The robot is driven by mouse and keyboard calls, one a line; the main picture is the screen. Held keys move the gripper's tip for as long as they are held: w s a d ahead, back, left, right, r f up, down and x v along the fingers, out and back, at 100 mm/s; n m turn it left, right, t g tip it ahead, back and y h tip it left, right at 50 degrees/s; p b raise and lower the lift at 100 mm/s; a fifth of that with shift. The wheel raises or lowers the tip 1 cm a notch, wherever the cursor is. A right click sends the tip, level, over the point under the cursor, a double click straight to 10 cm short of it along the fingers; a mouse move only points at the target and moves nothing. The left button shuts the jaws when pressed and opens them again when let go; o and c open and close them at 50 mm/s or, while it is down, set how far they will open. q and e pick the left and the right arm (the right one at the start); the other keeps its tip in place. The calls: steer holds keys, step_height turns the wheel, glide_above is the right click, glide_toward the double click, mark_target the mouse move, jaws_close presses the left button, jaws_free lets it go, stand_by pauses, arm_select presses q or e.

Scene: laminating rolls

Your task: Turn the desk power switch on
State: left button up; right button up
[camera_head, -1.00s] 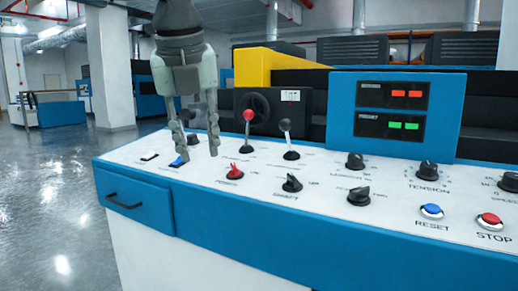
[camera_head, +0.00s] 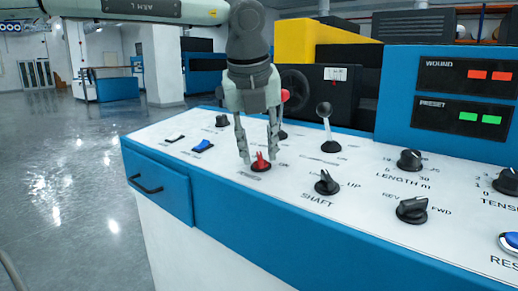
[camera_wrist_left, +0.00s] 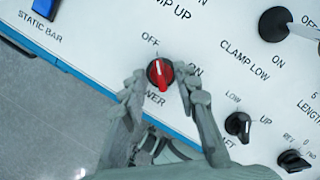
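The power switch is a red rotary knob (camera_head: 261,163) on a black base, on the white desk panel. It also shows in the left wrist view (camera_wrist_left: 160,73), with the lettering OFF above it, ON to its right and partly hidden lettering "WER" below. The pale mark on the knob points up, toward OFF. My left gripper (camera_head: 260,157) points down over the knob with its fingers apart. In the left wrist view the gripper (camera_wrist_left: 161,78) has one finger on each side of the knob, with small gaps visible. My right gripper is in neither current view.
A black shaft knob (camera_head: 327,183) stands to the right of the red knob. A black-balled lever (camera_head: 325,115) and a red-balled lever, partly hidden by the gripper, rise behind. A blue rocker switch (camera_head: 203,146) lies to the left.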

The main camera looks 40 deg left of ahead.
arm_select(q)
steer(key=shift+f, duration=0.15)
steer(key=shift+c, duration=0.6)
jaws_close()
